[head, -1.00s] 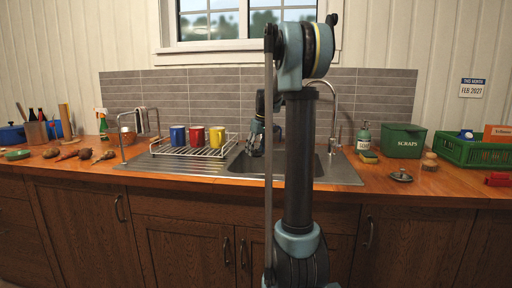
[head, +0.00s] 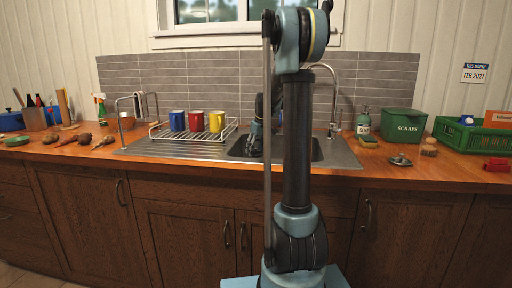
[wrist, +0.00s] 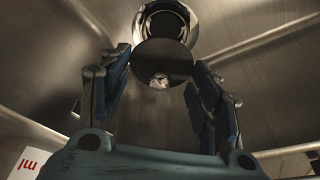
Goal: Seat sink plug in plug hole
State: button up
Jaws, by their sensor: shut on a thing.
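In the wrist view, the sink plug (wrist: 164,58) is a dark round disc with a small bright spot low on it. It sits between the two fingers of my gripper (wrist: 160,82), which is shut on it. A shiny round metal ring, the plug hole (wrist: 166,10), shows just beyond the disc and is partly covered by it. I cannot tell whether plug and hole touch. In the head view, my gripper (head: 253,143) reaches down into the sink basin (head: 238,149). My own arm hides part of the basin, and the plug is not visible there.
A dish rack (head: 190,134) with blue, red and yellow mugs stands left of the basin. The tap (head: 335,105) rises behind it. A soap bottle (head: 363,122), a sponge (head: 368,142) and a green scraps bin (head: 403,125) stand to the right. Steel basin walls surround my gripper.

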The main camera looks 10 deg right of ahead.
aim_at(257, 153)
jog(key=shift+f, duration=2.45)
jog(key=shift+s, duration=0.1)
jog(key=shift+f, duration=0.8)
dwell(0.7)
jog(key=shift+s+f, duration=0.15)
jog(key=shift+f, duration=0.05)
jog(key=shift+s+f, duration=0.1)
dwell(0.5)
